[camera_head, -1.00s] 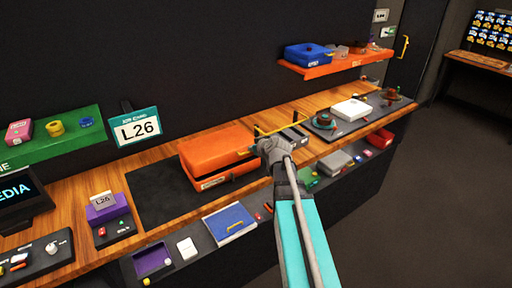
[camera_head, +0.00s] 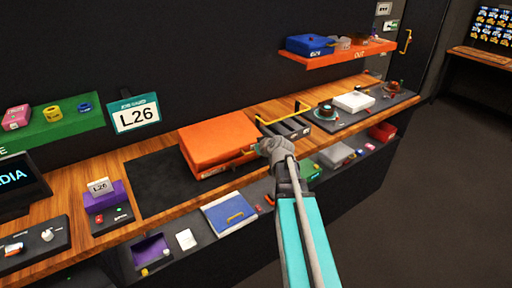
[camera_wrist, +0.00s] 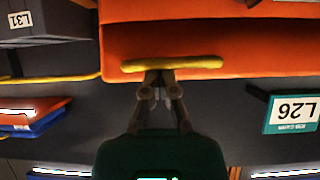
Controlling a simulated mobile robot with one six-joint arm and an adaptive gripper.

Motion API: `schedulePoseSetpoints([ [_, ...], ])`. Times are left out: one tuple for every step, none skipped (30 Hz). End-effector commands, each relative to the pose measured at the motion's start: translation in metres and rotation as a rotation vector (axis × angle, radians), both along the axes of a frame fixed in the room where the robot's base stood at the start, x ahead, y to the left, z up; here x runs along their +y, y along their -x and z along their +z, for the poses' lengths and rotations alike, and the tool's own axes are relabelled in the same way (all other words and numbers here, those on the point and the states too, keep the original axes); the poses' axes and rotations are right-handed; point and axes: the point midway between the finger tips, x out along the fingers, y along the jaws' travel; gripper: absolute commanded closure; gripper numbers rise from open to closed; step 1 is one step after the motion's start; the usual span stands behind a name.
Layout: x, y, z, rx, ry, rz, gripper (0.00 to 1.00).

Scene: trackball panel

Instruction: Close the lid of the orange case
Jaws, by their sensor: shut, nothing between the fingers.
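The orange case (camera_head: 208,143) sits on the black mat on the wooden counter. Its lid lies low and roughly level over the base; whether it is fully seated is too small to tell. My gripper (camera_head: 264,147) is at the case's front right edge and hides part of the front. In the wrist view, which is upside down, the orange case (camera_wrist: 230,40) fills the upper part. Its yellow handle (camera_wrist: 172,64) is right at my shut, empty fingertips (camera_wrist: 160,76). I cannot tell whether they touch it.
The black mat (camera_head: 150,185) is bare left of the case. A black slotted holder (camera_head: 290,127) with a yellow bar stands just right of it. An L26 sign (camera_head: 135,115) stands behind.

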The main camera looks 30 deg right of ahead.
Motion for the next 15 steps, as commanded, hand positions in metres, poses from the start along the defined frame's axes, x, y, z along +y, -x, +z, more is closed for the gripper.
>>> schedulePoseSetpoints([
  [-0.001, 0.001, -0.002, 0.007, 0.004, 0.002, 1.0],
  [-0.001, 0.001, -0.002, 0.007, 0.005, 0.001, 1.0],
  [-0.001, 0.001, -0.002, 0.007, 0.005, 0.001, 1.0],
  [-0.001, 0.001, -0.002, 0.007, 0.005, 0.001, 1.0],
  [-0.001, 0.001, -0.001, 0.007, 0.005, 0.001, 1.0],
  [-0.001, 0.002, -0.001, 0.007, 0.005, 0.001, 1.0],
  [-0.001, 0.002, 0.0, 0.006, 0.006, 0.002, 1.0],
  [-0.001, 0.002, 0.001, 0.006, 0.006, 0.002, 1.0],
  [-0.001, 0.002, 0.002, 0.006, 0.006, 0.002, 1.0],
  [-0.001, 0.002, 0.003, 0.006, 0.006, 0.002, 1.0],
  [-0.001, 0.002, 0.005, 0.005, 0.005, 0.002, 1.0],
  [0.0, 0.002, 0.007, 0.005, 0.005, 0.002, 1.0],
  [-0.001, 0.003, 0.009, 0.006, 0.005, 0.001, 1.0],
  [-0.001, 0.003, 0.011, 0.004, 0.005, 0.0, 1.0],
  [-0.001, 0.004, 0.013, 0.004, 0.005, 0.0, 1.0],
])
